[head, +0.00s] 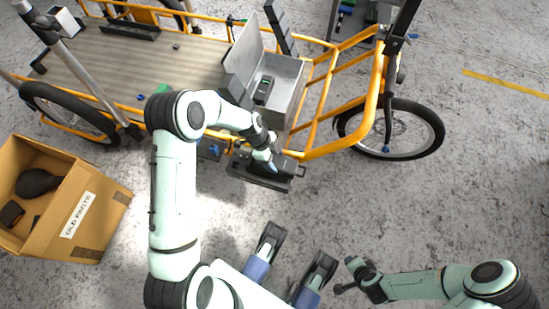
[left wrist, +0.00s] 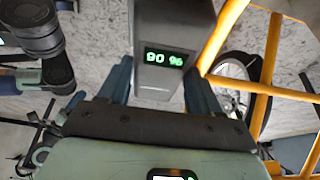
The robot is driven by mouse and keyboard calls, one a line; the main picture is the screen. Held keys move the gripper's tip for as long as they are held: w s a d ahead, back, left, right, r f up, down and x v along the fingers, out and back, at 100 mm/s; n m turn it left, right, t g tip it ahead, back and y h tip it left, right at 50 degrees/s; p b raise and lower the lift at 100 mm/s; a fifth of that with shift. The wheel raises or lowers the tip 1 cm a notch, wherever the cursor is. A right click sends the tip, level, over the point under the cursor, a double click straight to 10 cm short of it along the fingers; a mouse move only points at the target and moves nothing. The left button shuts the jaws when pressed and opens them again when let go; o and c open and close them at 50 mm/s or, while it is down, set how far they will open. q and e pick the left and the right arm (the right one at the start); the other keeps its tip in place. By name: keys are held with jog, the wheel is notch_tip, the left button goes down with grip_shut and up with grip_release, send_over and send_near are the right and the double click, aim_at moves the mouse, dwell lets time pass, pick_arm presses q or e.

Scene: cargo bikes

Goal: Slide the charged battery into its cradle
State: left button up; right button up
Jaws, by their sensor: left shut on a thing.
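The battery (left wrist: 172,35) is a grey block with a lit green "90 %" display. In the left wrist view it sits between the blue fingers of my left gripper (left wrist: 165,85), which is shut on it. In the head view my left gripper (head: 270,163) is low beside the orange bike frame, over a long dark assembly (head: 262,178). I cannot tell there which part is battery and which is cradle, or how far they are joined. My right gripper (head: 346,276) is at the lower right, empty, with its fingers apart.
A cardboard box marked "OLD PARTS" (head: 97,190) stands at the left. The floor at the right is clear.

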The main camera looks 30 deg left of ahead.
pick_arm(q)
jog(key=shift+f+b, duration=1.25)
jog(key=shift+f, duration=0.35)
dwell(0.3)
jog(key=o, duration=1.2)
jog(key=shift+o, duration=0.2)
